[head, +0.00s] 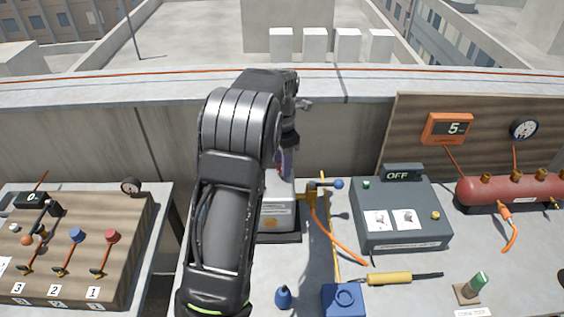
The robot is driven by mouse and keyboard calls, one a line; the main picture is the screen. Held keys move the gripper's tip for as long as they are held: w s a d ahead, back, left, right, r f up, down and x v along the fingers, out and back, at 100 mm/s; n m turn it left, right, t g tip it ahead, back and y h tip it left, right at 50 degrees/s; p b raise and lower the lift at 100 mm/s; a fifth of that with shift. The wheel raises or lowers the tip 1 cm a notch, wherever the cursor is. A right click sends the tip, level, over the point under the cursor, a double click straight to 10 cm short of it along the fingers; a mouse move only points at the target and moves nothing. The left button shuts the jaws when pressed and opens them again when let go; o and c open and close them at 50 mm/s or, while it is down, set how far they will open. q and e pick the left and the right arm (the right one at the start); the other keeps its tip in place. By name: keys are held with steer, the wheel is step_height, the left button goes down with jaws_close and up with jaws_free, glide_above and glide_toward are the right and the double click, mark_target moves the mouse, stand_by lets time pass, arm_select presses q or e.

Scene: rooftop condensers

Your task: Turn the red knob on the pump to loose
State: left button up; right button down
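My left arm rises through the middle of the head view and bends over at the top. Its wrist and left gripper (288,146) point down over a grey device (279,215), which stands on a dark base and looks like the pump. The fingertips are too hidden to tell whether they are open or touch anything. A brass valve (313,191) with a blue-tipped handle and an orange hose is at the device's right side. No red knob shows on the device; my arm covers much of it. My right gripper is not in view.
A wooden board (130,215) at left carries levers with orange, blue and red knobs. A grey box (402,222) reading OFF, a red tank (510,189), a yellow-handled tool (389,279), a blue block (343,300) and a blue bottle (283,297) are to the right. A gap separates the two tables.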

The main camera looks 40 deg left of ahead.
arm_select(q)
steer(key=shift+o, duration=0.7)
steer(key=shift+r+b, duration=0.7)
steer(key=shift+r, duration=3.2)
